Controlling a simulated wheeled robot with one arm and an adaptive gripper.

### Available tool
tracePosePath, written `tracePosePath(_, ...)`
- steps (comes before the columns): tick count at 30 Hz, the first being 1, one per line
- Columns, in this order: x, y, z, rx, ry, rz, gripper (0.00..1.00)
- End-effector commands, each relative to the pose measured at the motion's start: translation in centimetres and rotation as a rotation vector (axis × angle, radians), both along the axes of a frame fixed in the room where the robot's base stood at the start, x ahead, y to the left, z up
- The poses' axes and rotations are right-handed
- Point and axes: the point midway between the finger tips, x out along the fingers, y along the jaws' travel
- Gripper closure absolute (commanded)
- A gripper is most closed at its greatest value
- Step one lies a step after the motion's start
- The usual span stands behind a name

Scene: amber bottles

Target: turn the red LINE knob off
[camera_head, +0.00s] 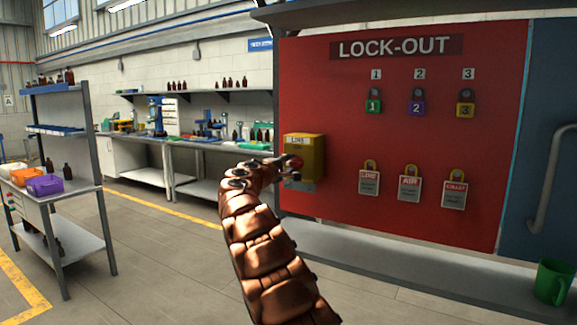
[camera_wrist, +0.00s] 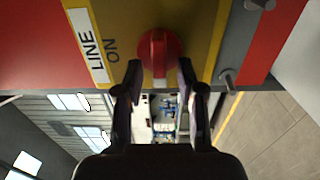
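The red LINE knob (camera_wrist: 159,50) sits on the front of a yellow box (camera_head: 311,158) on the lock-out board. In the wrist view a white label (camera_wrist: 86,45) reads LINE, with ON printed beside the knob. A pale mark shows on the knob's lower part. My gripper (camera_wrist: 160,76) has its two fingers parted, one at each side of the knob, with the tips close to its edges. I cannot tell whether they touch it. In the head view my gripper (camera_head: 290,168) is at the box's front and partly covers the knob (camera_head: 297,161).
The red LOCK-OUT board (camera_head: 330,100) holds numbered padlocks (camera_head: 417,107) and hanging tags (camera_head: 410,188). A grey ledge (camera_head: 400,262) runs below it, with a green mug (camera_head: 552,282) at right. A shelf rack (camera_head: 75,190) stands at left. The floor between is clear.

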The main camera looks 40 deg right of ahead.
Motion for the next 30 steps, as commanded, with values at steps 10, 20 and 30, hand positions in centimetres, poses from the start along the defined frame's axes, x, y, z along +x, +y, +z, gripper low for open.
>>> tracePosePath(10,-0.1,0.4,0.0,0.0,0.0,0.0,0.61)
tracePosePath(20,-1.0,3.3,0.0,-0.001,0.003,0.0,0.61)
tracePosePath(30,-2.2,7.3,0.2,-0.002,-0.001,0.0,0.61)
